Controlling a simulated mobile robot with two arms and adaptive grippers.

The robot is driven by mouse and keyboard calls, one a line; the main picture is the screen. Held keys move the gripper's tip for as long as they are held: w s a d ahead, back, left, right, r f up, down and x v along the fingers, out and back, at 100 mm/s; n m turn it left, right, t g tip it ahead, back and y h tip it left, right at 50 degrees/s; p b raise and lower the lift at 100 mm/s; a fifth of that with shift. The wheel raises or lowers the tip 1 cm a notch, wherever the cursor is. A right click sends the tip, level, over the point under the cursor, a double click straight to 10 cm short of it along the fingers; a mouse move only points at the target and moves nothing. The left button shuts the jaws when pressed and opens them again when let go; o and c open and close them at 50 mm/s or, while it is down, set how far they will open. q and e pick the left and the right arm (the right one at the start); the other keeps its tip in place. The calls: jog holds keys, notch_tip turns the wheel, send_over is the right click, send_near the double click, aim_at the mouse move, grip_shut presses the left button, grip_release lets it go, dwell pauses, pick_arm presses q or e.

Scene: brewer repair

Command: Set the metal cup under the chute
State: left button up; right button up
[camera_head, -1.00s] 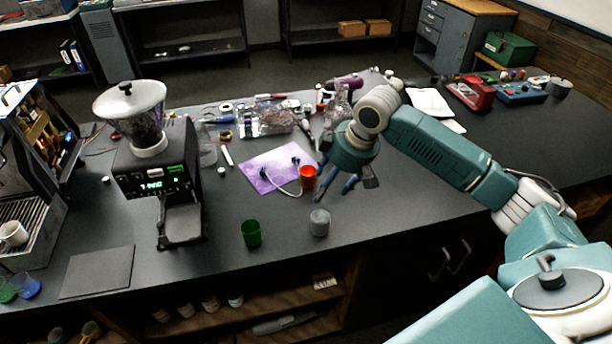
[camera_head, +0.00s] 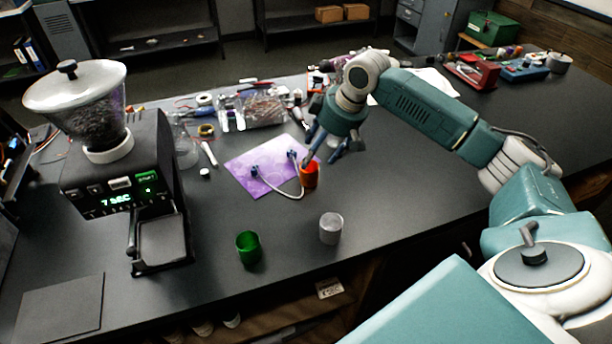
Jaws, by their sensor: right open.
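The metal cup (camera_head: 331,228) is a small grey cup standing upright near the front edge of the counter. The grinder (camera_head: 120,170) stands at the left with a bean hopper on top and a lit green display; its chute is hard to make out above the dark platform (camera_head: 160,241) at its front. My right gripper (camera_head: 322,158) is open, pointing down behind the metal cup, with a finger close by the orange-red cup (camera_head: 309,175). I cannot tell whether it touches that cup. The metal cup is apart from the gripper. My left gripper is out of view.
A green cup (camera_head: 248,248) stands left of the metal cup. A purple mat (camera_head: 262,170) with a looped cable lies behind. Tools and parts clutter the back of the counter. A dark flat mat (camera_head: 58,311) lies at front left. The counter right of the metal cup is clear.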

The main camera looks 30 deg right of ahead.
aim_at(308, 169)
jog(key=x, duration=0.1)
jog(key=p+x, duration=0.1)
jog(key=x, duration=0.1)
jog(key=shift+s+f, duration=0.1)
jog(key=shift+s, duration=0.1)
jog(key=p+x, duration=0.2)
jog(key=x, duration=0.2)
jog(key=shift+w+f, duration=0.15)
jog(key=shift+f, duration=0.4)
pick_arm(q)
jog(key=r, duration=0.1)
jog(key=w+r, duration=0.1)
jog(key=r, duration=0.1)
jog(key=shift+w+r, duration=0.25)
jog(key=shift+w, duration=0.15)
pick_arm(e)
jog(key=shift+c, duration=1.2)
jog(key=c, duration=1.2)
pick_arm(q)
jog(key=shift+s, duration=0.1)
pick_arm(e)
jog(key=shift+r, duration=0.1)
